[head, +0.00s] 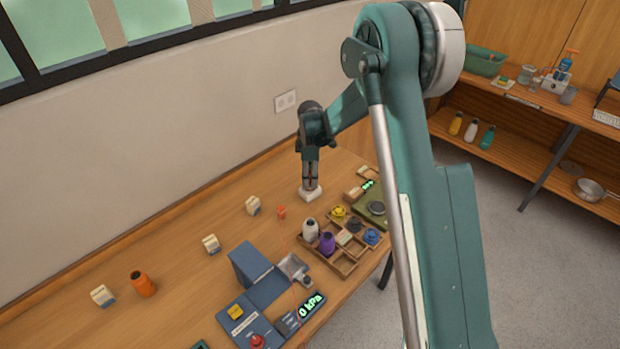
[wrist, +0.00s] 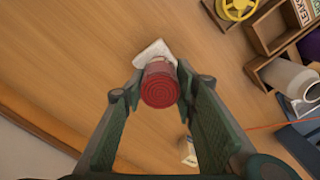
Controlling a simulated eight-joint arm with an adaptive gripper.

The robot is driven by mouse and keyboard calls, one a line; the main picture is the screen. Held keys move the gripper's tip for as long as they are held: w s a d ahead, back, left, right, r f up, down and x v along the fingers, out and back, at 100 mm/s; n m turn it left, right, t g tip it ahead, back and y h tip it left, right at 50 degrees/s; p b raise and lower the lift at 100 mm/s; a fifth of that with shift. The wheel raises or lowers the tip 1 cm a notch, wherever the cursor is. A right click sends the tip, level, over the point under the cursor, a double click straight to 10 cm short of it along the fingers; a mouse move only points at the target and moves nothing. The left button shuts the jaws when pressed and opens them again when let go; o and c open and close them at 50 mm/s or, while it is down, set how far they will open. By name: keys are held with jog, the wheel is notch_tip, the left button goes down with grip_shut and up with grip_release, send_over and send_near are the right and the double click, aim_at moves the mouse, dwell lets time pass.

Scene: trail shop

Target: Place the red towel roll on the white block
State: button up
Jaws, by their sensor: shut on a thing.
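The red towel roll (wrist: 160,86) is between the fingertips of my gripper (wrist: 159,93) in the wrist view, its round end facing the camera. My gripper (head: 311,178) is shut on it. The white block (wrist: 153,52) lies on the table directly beyond the roll, partly hidden by it. In the head view the white block (head: 310,192) sits just below my gripper, and the roll is a small dark red sliver between the fingers. I cannot tell whether the roll touches the block.
A wooden divided tray (head: 342,260) with a white bottle (head: 310,230), a purple bottle (head: 327,243) and a yellow knob (head: 339,211) stands to the right. A small orange-red object (head: 281,211) and a carton (head: 253,205) are to the left. Bare table lies between the cartons and wall.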

jog(key=shift+f, duration=0.15)
jog(key=o, duration=0.9)
jog(key=shift+r, duration=0.2)
notch_tip(320, 180, up, 12)
dwell(0.5)
dwell(0.5)
